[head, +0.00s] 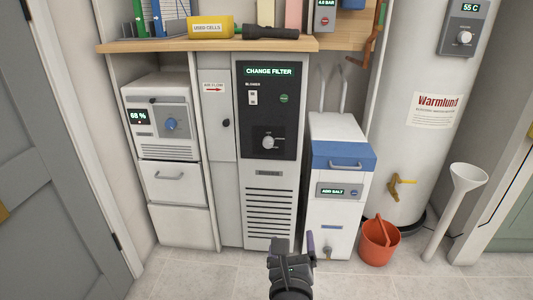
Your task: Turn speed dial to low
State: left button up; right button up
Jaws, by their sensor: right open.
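The panel also has a "CHANGE FILTER" display, a white switch (253,97) marked blower and a green button (284,98). My right gripper (295,243) is open and empty at the bottom centre, below the dial and in front of the cabinet's lower edge. It appears apart from the cabinet. My left gripper is not in view.
A white unit with a blue knob (171,124) stands left. A blue-and-white "ADD SALT" unit (337,130) stands right, with a red bucket (378,242) beside it. A heater control (465,24) is at upper right. A wooden shelf (210,44) overhangs the cabinet top. Tiled floor lies in front.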

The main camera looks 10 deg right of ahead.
aim_at(268, 142)
jog(key=i, duration=1.3)
